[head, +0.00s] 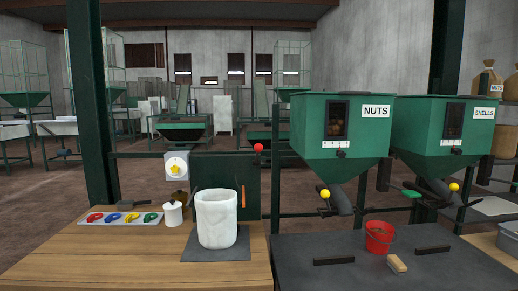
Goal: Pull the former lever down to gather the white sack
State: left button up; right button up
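The white sack (217,222) stands upright and open-topped on a dark mat (215,254) on the wooden table. A thin dark rod shows at each side of its rim. A red ball knob (258,148), which looks like the end of the former lever, is up at the top right corner of a dark green panel (225,171) behind the sack. The lever's shaft is too thin and dark to make out well. Neither of my grippers is in view, and nothing is seen touching the sack or the red knob.
A tray with coloured clips (120,218), a white lidded pot (173,213) and a yellow-knobbed box (177,167) are left of the sack. Green NUTS (335,147) and SHELLS (450,143) hoppers stand right. A red bucket (379,240) and brush (397,264) sit on the dark table.

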aim_at(258, 147)
jog(key=z, duration=1.75)
jog(key=i, duration=1.15)
jog(key=u, duration=2.5)
